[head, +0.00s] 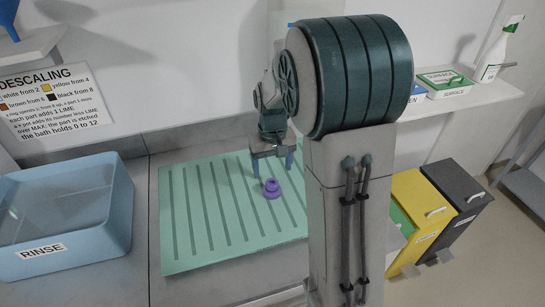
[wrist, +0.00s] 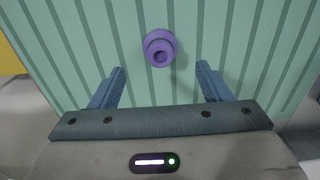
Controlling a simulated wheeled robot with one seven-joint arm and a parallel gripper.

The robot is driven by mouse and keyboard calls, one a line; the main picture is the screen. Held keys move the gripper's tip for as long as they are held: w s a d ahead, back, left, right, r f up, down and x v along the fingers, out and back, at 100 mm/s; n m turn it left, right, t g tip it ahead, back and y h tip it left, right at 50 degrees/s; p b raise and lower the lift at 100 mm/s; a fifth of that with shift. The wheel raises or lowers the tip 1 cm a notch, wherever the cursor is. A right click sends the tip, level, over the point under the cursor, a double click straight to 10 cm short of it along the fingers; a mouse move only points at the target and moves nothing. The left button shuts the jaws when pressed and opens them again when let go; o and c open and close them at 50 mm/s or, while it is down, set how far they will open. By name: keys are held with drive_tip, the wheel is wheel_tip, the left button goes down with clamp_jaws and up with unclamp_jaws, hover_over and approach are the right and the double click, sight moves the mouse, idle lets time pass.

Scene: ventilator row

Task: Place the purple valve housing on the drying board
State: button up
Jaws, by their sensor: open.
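The purple valve housing (head: 271,189) rests on the green grooved drying board (head: 190,240), towards the board's right half. It is a small stepped round part with a hole in its top. In the wrist view the purple valve housing (wrist: 160,47) lies on the drying board (wrist: 70,50), beyond the fingertips and roughly centred between them. My gripper (head: 272,170) is open and empty, just behind the housing in the head view. Its two blue fingers (wrist: 160,72) are apart from the housing, with a gap on each side.
A blue tub labelled RINSE (head: 65,220) stands left of the board. A descaling sign (head: 55,105) hangs on the back wall. A shelf at right holds a green-and-white box (head: 447,84) and a spray bottle (head: 498,50). Yellow (head: 420,205) and black (head: 458,200) bins stand below it.

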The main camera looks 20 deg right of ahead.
sight(273, 183)
drive_tip(key=s+a+r+t, duration=0.1)
drive_tip(key=s+r, duration=0.3)
drive_tip(key=s, duration=0.5)
drive_tip(key=s+a+r+t, duration=0.2)
drive_tip(key=s+r, duration=0.3)
drive_tip(key=s, duration=0.5)
drive_tip(key=shift+s, duration=0.15)
